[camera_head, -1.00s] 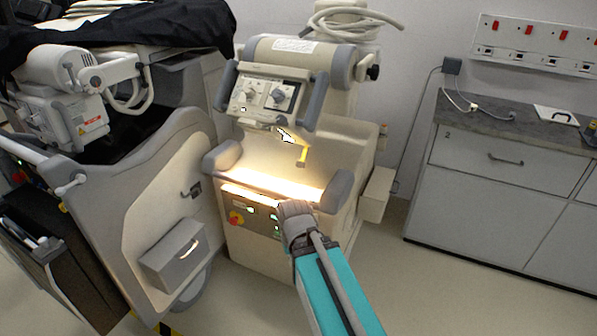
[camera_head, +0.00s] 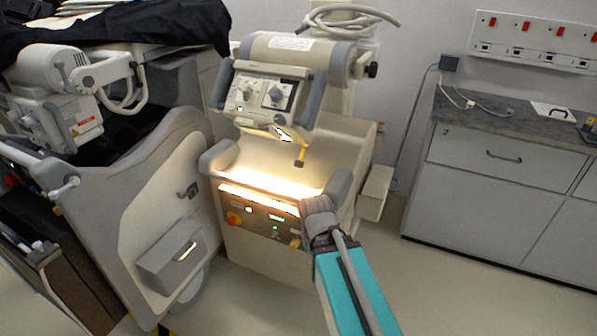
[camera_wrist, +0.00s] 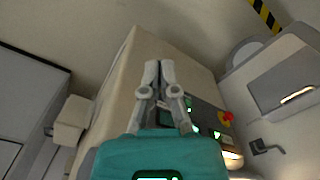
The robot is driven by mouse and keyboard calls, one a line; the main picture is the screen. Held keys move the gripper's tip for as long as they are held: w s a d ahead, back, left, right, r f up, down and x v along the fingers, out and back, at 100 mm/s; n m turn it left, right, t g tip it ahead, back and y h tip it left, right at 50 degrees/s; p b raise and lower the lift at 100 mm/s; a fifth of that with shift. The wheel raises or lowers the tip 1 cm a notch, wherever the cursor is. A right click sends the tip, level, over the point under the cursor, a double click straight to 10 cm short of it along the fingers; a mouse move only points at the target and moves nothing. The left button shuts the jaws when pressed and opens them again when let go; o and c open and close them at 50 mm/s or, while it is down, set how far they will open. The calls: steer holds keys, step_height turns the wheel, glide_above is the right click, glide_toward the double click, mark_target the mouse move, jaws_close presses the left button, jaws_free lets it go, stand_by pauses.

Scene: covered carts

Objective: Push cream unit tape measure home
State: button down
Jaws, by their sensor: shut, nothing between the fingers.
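The cream unit (camera_head: 262,259) stands mid-picture in the head view, with a control box on top and a lit ledge. A short yellow strip with a dark lower end (camera_head: 301,156), which looks like the tape measure's tape, hangs below the control box, above the ledge. My gripper (camera_head: 317,203) is in front of the unit's lower front panel, below and slightly right of the strip, and apart from it. In the wrist view my gripper's fingers (camera_wrist: 159,68) are together and empty, over the unit's plain cream side (camera_wrist: 139,70). The strip cannot be made out there.
A larger cart (camera_head: 140,190) with a black cover stands close on the left. A grey-topped cabinet (camera_head: 490,190) stands at the right by the wall. Open floor lies between the unit and the cabinet. A red knob (camera_head: 233,218) is on the unit's front panel.

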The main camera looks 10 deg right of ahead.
steer(key=shift+d, duration=0.25)
steer(key=w+d+n+t+h+b, duration=0.3)
steer(key=w+n+t+h+b, duration=0.3)
steer(key=w+n+h+b, duration=0.45)
steer(key=w+a+r+n+t+b, duration=0.1)
steer(key=w+a+r+n+t, duration=0.2)
steer(key=n, duration=0.6)
steer(key=w+a+r+n+t+b, duration=0.2)
steer(key=w+a+r+n+t, duration=0.1)
steer(key=w+a+n+t, duration=0.2)
steer(key=a+n, duration=0.2)
steer(key=n, duration=0.2)
steer(key=shift+w+a+t, duration=0.15)
steer(key=shift+w+t, duration=0.05)
steer(key=shift+t, duration=0.1)
steer(key=shift+w+h, duration=0.1)
steer(key=shift+h, duration=0.15)
